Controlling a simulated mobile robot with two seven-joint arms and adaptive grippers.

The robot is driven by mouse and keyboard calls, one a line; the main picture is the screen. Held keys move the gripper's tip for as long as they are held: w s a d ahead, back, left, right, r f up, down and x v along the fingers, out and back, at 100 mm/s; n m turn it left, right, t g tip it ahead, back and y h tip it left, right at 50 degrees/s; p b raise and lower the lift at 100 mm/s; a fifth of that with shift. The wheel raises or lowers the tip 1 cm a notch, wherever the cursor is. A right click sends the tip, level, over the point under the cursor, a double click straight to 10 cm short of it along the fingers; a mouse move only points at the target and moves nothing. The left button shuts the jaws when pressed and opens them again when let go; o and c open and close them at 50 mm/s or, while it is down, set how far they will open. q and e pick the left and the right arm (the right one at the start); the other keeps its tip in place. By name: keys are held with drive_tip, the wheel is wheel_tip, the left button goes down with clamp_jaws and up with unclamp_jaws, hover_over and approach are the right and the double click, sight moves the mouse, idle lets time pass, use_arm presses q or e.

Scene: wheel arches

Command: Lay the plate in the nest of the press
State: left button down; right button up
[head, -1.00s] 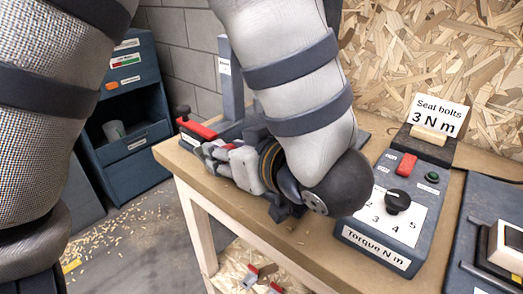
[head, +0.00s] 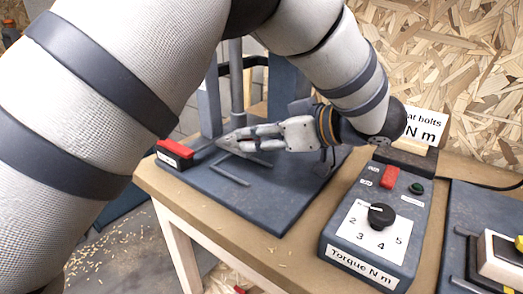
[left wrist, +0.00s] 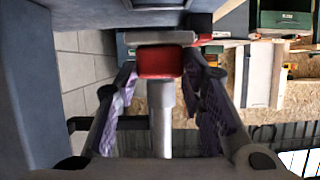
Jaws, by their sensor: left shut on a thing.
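The press has a dark blue-grey base (head: 285,205) on the workbench and a grey upright post (head: 237,75). Two short rails lie on the base; the front one (head: 230,175) is bare, the other is partly behind my fingers. My left gripper (head: 228,142) points left, low over the base near these rails. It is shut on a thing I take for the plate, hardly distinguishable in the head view. In the left wrist view, a red block (left wrist: 160,62) and a grey bar (left wrist: 160,38) appear between or beyond my fingertips. Contact with the base cannot be told. My right gripper is out of view.
A small block with a red top (head: 176,148) stands at the left end of the press base. A torque box (head: 375,235) with a dial stands to the right, before a "Seat bolts" sign (head: 425,128). Another dark fixture (head: 480,210) lies at the far right.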

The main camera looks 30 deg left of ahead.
use_arm(q)
wheel_tip(320, 180, down, 4)
drive_tip(key=shift+r, duration=0.25)
drive_tip(key=shift+f, duration=0.6)
drive_tip(key=c, duration=1.1)
unclamp_jaws()
drive_tip(key=shift+o, duration=0.2)
drive_tip(key=shift+r, duration=0.45)
drive_tip(key=v, duration=1.2)
drive_tip(key=shift+r, duration=0.1)
